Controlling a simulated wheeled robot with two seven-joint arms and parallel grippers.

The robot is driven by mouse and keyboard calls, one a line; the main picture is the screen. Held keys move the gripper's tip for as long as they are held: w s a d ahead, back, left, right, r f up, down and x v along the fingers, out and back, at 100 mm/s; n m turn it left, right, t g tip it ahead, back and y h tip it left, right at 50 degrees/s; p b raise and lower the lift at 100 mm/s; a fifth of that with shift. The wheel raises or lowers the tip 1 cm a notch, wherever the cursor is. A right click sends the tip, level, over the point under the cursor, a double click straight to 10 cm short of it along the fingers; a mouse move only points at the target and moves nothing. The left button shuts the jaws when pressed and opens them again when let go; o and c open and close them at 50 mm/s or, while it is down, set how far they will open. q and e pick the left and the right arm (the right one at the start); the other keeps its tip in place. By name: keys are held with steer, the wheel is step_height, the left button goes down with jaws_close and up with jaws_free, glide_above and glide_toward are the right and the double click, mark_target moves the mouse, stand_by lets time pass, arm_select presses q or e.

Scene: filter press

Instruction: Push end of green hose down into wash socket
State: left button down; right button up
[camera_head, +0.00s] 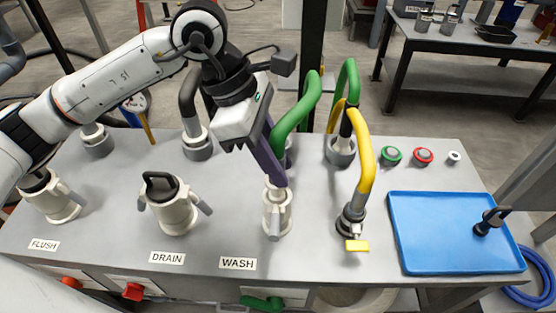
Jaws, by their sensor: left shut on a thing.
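My left gripper (275,178) comes down from the upper left, with its dark fingers just over the wash socket (277,215). The socket is a pale fitting with side levers, behind the WASH label (238,263). The gripper is shut on the green hose (298,108), which arches up and back beside the fingers. The hose end is mostly hidden by the fingers, so I cannot tell whether it is above the socket mouth or in it. My right gripper is not in view.
A yellow hose (363,150) stands in a fitting close to the right. The drain socket (172,205) holds a black-handled plug; the flush socket (50,197) is further left. A blue tray (415,262) with a black-handled plug (491,221) lies at right, near green and red buttons (423,156).

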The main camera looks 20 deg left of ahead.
arm_select(q)
steer(key=shift+f+b, duration=0.65)
steer(key=shift+f, duration=0.05)
steer(key=shift+f+b, duration=0.4)
steer(key=shift+f+b, duration=0.5)
steer(key=shift+f, duration=0.05)
steer(key=shift+r, duration=0.1)
steer(key=c, duration=1.4)
jaws_free()
